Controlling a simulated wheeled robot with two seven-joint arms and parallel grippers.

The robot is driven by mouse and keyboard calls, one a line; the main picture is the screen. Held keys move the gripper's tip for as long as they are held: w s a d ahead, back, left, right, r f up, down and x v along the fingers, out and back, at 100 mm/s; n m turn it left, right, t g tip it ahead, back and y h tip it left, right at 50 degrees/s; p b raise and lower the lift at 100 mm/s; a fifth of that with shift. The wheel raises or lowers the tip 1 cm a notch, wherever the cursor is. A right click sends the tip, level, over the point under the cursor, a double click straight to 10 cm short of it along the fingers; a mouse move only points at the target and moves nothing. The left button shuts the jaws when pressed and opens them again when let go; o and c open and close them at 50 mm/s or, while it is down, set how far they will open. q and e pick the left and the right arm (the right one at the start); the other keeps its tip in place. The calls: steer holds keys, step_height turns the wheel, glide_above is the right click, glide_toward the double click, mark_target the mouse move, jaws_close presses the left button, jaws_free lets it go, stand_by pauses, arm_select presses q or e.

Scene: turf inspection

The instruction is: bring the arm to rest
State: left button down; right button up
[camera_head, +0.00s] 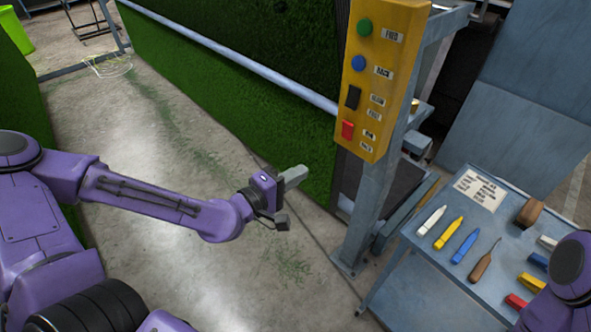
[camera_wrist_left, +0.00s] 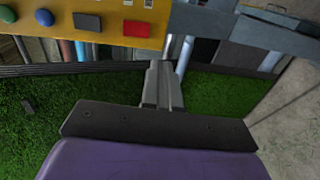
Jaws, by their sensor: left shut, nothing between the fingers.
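My left arm reaches in from the left in the head view. Its gripper (camera_head: 293,176) is shut and empty, held in the air over the concrete floor, short of the yellow control panel (camera_head: 384,80). In the left wrist view the shut fingers (camera_wrist_left: 163,85) point towards the foot of the panel (camera_wrist_left: 120,42), with a gap that I cannot measure. The panel carries a green button, a blue button, a black switch and a red switch. My right gripper is out of view; only a purple part of my right arm shows at the lower right corner.
A grey-blue table (camera_head: 411,254) at the right holds crayons, a pointed tool, a brown block and a paper label (camera_head: 480,190). A steel post (camera_head: 367,205) carries the panel. Green turf (camera_head: 240,110) hangs behind. The concrete floor (camera_head: 150,250) around my left arm is open.

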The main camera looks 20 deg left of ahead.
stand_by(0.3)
arm_select(q)
steer(key=s+a+f+g+y+b, duration=0.2)
steer(key=f, duration=0.6)
steer(key=s+a+f+g+y+b, duration=0.2)
steer(key=s+f, duration=0.1)
steer(key=f, duration=0.5)
steer(key=s+a+f+g+y+b, duration=0.2)
steer(key=f+g, duration=0.1)
steer(key=f, duration=0.4)
steer(key=s+a+f+m+g+y+b, duration=0.2)
steer(key=s+f+m+b, duration=0.1)
steer(key=s+f, duration=0.6)
steer(key=s+a+f+m+g+y+b, duration=0.1)
steer(key=s+a+f+m+g+b, duration=0.1)
steer(key=s+f+b, duration=0.3)
steer(key=s+f+m+g, duration=0.1)
steer(key=s+f, duration=0.3)
steer(key=f, duration=0.3)
steer(key=shift+s+a+f+m+g+y, duration=0.15)
steer(key=shift+s+a+m+g+y, duration=0.15)
steer(key=shift+s+m+y, duration=0.1)
